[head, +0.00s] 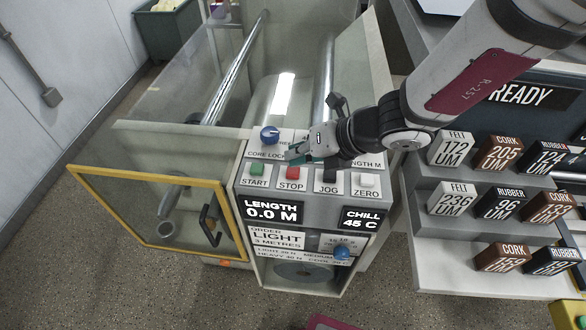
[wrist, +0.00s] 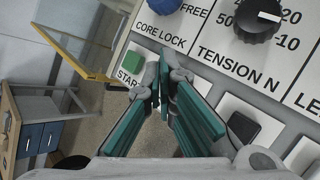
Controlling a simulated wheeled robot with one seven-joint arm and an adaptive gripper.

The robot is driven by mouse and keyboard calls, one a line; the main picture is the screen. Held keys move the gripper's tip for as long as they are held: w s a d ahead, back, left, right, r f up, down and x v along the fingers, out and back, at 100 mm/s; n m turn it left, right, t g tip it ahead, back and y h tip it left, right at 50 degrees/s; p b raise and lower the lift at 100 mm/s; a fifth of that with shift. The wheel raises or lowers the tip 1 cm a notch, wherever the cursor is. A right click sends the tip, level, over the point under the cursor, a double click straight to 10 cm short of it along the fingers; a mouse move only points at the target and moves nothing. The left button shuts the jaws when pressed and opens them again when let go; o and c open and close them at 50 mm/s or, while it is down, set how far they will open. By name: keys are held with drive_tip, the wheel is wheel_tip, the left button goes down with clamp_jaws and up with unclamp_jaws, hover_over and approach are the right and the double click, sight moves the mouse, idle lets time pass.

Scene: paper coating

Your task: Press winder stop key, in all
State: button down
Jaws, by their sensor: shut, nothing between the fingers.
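The red STOP key (head: 291,173) sits on the winder's sloping panel (head: 242,183), between the green START key (head: 257,169) and the dark JOG key (head: 328,176). My gripper (head: 291,156) is shut and empty, its fingertips just above and behind the STOP key in the head view. I cannot tell whether they touch the panel. In the wrist view my shut fingertips (wrist: 162,88) lie just right of the green START key (wrist: 122,60). No red shows there; the fingers seem to hide the STOP key.
A blue core lock knob (head: 269,134) stands up from the panel behind START. A white ZERO key (head: 367,180) is at the right end. Displays below read 0.0 M and 45 C. A yellow-framed door (head: 150,248) stands open at left. Labelled sample blocks (head: 502,153) fill shelves at right.

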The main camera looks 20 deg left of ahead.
sight(296, 169)
drive_tip(key=shift+f, duration=0.45)
drive_tip(key=shift+f+b, duration=0.45)
drive_tip(key=shift+b, duration=0.15)
idle(0.7)
drive_tip(key=shift+r, duration=0.1)
idle(0.3)
drive_tip(key=shift+r+p, duration=0.85)
drive_tip(key=shift+p, duration=0.25)
wheel_tip(296, 169, up, 3)
drive_tip(key=p, duration=0.3)
drive_tip(key=shift+s, duration=0.1)
drive_tip(key=shift+r+p, duration=0.95)
drive_tip(key=shift+p, duration=0.05)
